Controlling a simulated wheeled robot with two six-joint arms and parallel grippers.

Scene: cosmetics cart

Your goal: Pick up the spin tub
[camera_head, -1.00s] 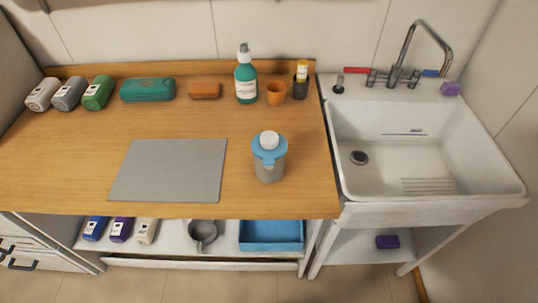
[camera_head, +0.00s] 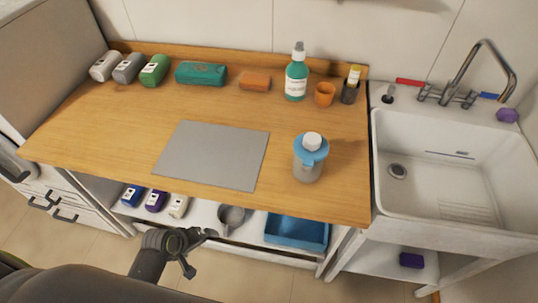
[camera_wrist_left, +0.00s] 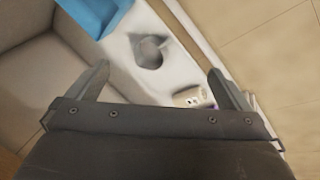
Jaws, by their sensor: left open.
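The spin tub appears to be the grey jar with a blue collar and white knob (camera_head: 309,160). It stands upright on the wooden counter, right of the grey mat. My left gripper (camera_head: 194,250) is low in front of the counter, well apart from the jar, near the lower shelf. In the left wrist view my left gripper (camera_wrist_left: 165,85) is open and empty. Its fingers point toward the shelf, where a grey cup (camera_wrist_left: 149,52) and a blue tray (camera_wrist_left: 97,12) show. The jar is not in the left wrist view. My right gripper is not in view.
On the counter (camera_head: 290,120) lie a grey mat (camera_head: 212,155), several bottles, a teal case (camera_head: 201,73), an orange sponge (camera_head: 255,81), a pump bottle (camera_head: 296,76) and an orange cup (camera_head: 324,95). A white sink (camera_head: 440,180) stands right. The lower shelf holds bottles and the blue tray (camera_head: 297,232).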

